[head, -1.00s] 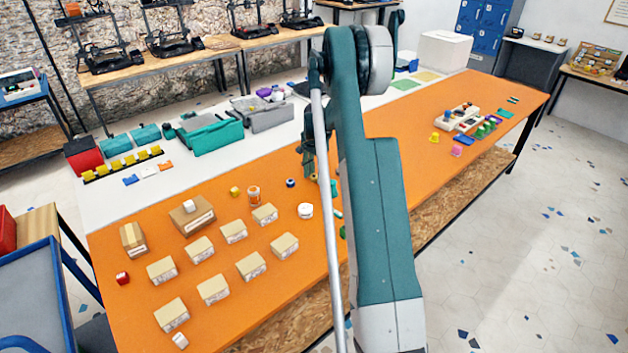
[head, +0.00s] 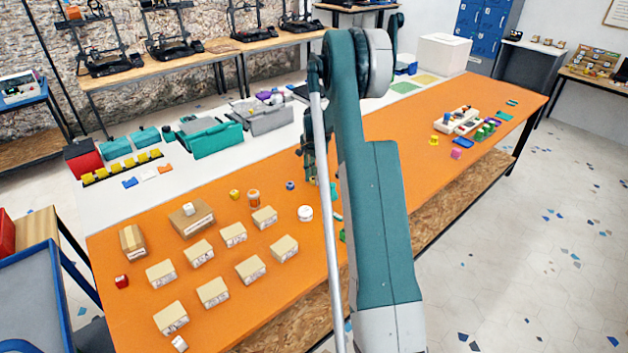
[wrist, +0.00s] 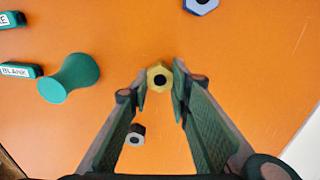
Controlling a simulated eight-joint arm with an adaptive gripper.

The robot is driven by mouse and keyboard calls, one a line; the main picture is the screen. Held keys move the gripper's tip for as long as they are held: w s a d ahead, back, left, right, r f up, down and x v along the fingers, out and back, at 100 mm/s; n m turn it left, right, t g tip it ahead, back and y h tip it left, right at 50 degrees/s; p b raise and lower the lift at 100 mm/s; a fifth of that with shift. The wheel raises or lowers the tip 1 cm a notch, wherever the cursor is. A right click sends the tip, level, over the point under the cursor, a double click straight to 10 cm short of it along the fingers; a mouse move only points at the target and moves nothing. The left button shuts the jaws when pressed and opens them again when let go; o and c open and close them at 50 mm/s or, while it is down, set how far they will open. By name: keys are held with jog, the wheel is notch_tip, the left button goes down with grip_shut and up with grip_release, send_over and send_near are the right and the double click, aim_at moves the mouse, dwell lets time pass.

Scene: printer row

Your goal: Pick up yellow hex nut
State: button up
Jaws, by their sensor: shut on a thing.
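The yellow hex nut (wrist: 159,77), with a dark centre hole, sits between the fingertips of my gripper (wrist: 160,82) in the wrist view. The fingers are shut on it from both sides. I cannot tell whether it touches the orange table or is slightly above it.
A blue hex nut (wrist: 201,5) lies beyond the fingertips. A green spool-shaped piece (wrist: 70,78) and a "BLANK" block (wrist: 20,71) are at left. Several tan boxes (head: 252,268) cover the orange table's (head: 130,310) near left.

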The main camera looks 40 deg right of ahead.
notch_tip(320, 180, up, 10)
jog(key=p, duration=0.1)
dwell(0.5)
dwell(0.5)
